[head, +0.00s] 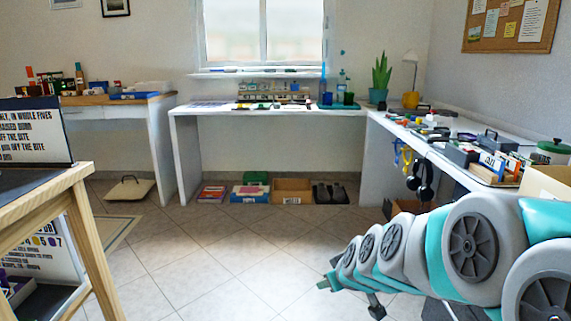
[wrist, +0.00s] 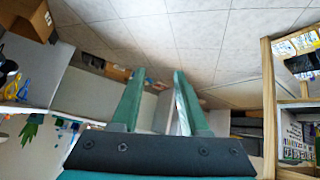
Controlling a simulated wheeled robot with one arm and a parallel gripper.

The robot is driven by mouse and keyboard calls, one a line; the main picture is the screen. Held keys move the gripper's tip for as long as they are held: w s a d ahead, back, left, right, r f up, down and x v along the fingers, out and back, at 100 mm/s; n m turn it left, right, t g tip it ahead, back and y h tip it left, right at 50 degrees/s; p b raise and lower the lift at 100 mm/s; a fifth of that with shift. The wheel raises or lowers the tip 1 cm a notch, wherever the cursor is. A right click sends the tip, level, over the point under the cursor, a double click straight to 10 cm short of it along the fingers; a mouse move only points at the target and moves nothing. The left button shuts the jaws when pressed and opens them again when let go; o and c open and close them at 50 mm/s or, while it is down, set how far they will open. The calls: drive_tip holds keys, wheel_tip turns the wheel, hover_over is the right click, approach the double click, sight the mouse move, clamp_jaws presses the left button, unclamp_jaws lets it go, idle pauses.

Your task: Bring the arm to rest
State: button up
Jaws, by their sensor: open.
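My arm shows at the lower right of the head view, stretched out low and pointing left over the tiled floor. My gripper (head: 350,296) is at its end; the fingers are small there. In the wrist view my gripper (wrist: 160,82) has two green fingers standing apart, with only floor and furniture seen beyond them. It is open, and nothing shows between the fingers.
A wooden-framed stand (head: 85,172) is at the left. A white desk (head: 186,109) runs along the back under the window, and a cluttered counter (head: 440,152) runs along the right. Boxes (head: 292,189) sit under the back desk. The tiled floor (head: 190,250) between is clear.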

drive_tip(key=s+d+m+g, duration=0.1)
drive_tip(key=s+m+g, duration=0.1)
drive_tip(key=s, duration=0.9)
drive_tip(key=s+d+m+g+h+p, duration=0.1)
drive_tip(key=s+g, duration=0.3)
drive_tip(key=s, duration=0.8)
drive_tip(key=s+d+m+g+h+p, duration=0.1)
drive_tip(key=s+d+m+g, duration=0.1)
drive_tip(key=s, duration=0.9)
drive_tip(key=shift+s+d+r+m+g, duration=0.2)
drive_tip(key=shift+d+m+g, duration=0.1)
drive_tip(key=shift+g, duration=0.6)
drive_tip(key=shift+d, duration=0.1)
